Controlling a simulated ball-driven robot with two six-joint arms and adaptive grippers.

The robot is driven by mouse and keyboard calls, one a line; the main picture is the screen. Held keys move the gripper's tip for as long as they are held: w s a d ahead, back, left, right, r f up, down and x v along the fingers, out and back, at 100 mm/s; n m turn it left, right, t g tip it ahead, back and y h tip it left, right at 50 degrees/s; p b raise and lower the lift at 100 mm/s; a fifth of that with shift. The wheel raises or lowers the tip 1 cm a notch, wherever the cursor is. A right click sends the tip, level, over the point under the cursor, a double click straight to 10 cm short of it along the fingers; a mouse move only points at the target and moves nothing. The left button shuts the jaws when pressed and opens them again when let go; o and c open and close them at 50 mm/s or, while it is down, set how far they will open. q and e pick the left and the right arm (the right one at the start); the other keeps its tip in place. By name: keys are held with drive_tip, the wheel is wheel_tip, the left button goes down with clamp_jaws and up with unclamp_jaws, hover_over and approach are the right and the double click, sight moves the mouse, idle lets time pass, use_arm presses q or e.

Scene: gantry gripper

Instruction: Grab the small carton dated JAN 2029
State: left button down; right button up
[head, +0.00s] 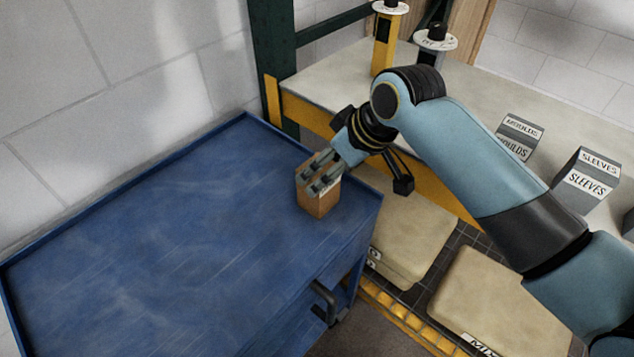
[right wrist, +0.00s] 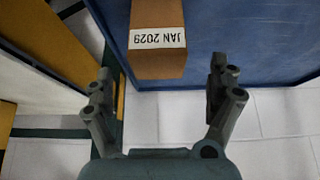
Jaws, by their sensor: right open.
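The small carton (head: 318,200) is a brown box standing on the blue cart top near its right corner. In the right wrist view the carton (right wrist: 157,62) shows a white label reading JAN 2029, upside down. My right gripper (head: 321,183) is at the carton in the head view, its fingers overlapping the box's upper part. In the right wrist view my right gripper (right wrist: 165,88) is open, with its fingers apart and the carton ahead between their lines. I cannot tell whether a finger touches it. My left gripper is not in view.
The blue cart (head: 170,235) has a raised rim and is otherwise bare. A pale bench (head: 470,95) behind holds a MOULDS box (head: 518,135), a SLEEVES box (head: 584,180) and two posts with round tops. Beige sacks (head: 500,300) lie at the lower right.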

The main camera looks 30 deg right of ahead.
sight(320, 204)
drive_tip(key=x, duration=0.6)
drive_tip(key=shift+w+d+f, duration=0.1)
drive_tip(key=shift+f, duration=0.2)
drive_tip(key=c, duration=1.4)
